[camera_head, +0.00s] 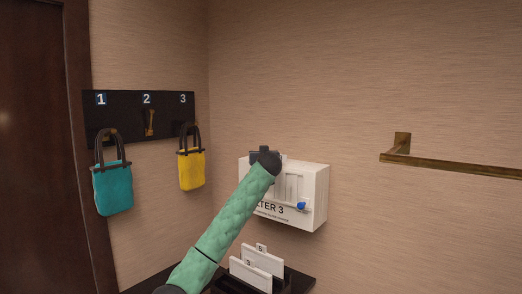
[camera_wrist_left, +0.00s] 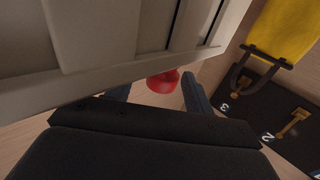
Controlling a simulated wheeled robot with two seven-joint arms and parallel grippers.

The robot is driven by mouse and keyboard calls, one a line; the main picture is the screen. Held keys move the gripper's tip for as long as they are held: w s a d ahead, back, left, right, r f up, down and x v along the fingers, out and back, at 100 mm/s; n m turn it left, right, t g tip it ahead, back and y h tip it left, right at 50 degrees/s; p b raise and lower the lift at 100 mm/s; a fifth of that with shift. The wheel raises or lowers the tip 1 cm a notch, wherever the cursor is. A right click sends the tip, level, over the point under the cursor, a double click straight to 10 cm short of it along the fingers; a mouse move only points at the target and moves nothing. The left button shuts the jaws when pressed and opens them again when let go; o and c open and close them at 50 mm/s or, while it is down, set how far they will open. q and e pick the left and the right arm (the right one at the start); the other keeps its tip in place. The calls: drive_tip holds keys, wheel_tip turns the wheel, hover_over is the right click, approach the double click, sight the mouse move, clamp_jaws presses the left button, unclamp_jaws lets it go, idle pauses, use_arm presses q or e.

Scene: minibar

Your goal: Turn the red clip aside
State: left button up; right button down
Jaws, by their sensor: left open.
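The red clip (camera_wrist_left: 163,81) shows in the left wrist view at the edge of the white filter box. It lies between the two dark fingers of my left gripper (camera_wrist_left: 156,87), which are open and apart, with a gap visible on the right. I cannot tell whether the left finger touches it. In the head view my left gripper (camera_head: 264,158) is at the upper left part of the white box (camera_head: 315,190), and my arm hides the clip and part of the box's lettering. A blue clip (camera_head: 301,206) sits at the box's lower right. My right gripper is not in view.
A black hook board (camera_head: 128,126) on the left wall holds a teal bag (camera_head: 112,188) and a yellow bag (camera_head: 190,169). A brass rail (camera_head: 450,166) is on the right wall. A dark holder with white numbered cards (camera_head: 262,260) stands below the box.

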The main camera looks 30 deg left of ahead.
use_arm(q)
drive_tip(key=shift+a+r, duration=0.3)
drive_tip(key=shift+w+f, duration=0.25)
drive_tip(key=shift+w, duration=0.15)
drive_tip(key=shift+s, duration=0.1)
drive_tip(key=c, duration=1)
drive_tip(key=shift+o, duration=0.2)
